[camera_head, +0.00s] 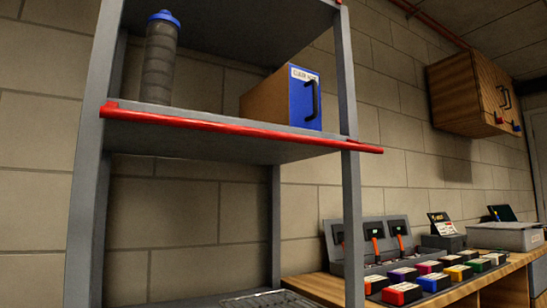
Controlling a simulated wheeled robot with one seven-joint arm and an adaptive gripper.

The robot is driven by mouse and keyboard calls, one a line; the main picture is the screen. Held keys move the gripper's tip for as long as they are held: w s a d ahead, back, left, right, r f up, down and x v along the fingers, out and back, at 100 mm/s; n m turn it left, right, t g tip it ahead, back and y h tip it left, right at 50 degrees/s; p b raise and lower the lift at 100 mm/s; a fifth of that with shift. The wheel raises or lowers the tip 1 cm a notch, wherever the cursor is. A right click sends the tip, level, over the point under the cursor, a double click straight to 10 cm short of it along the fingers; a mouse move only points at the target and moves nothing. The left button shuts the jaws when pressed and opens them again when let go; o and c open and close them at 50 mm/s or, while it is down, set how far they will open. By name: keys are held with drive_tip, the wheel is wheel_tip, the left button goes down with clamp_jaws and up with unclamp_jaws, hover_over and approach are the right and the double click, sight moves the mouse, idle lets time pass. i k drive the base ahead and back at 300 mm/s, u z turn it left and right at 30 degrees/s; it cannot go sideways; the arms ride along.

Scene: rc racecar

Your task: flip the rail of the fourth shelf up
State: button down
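A grey metal shelf unit fills the left and middle of the head view. A long red rail (240,129) runs along the front edge of its middle visible shelf (190,147). The rail lies low, about level with the shelf board, and its right end sticks out past the right front post (350,190). A small red bit (340,3) shows at the top right of the shelf above. The frame cuts the unit off, so I cannot tell the shelf's number. My gripper is not in view.
On the shelf stand a dark bottle with a blue cap (160,60) and a box with a blue front and black handle (305,98). A workbench (325,288) on the right holds a grey case (375,262) and several coloured blocks. A wooden cabinet (465,95) hangs on the wall.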

sight(111, 111)
drive_tip(key=z, duration=0.05)
drive_tip(key=k, duration=1.5)
drive_tip(key=z, duration=1.35)
drive_tip(key=i, duration=0.85)
drive_tip(key=u, duration=1.25)
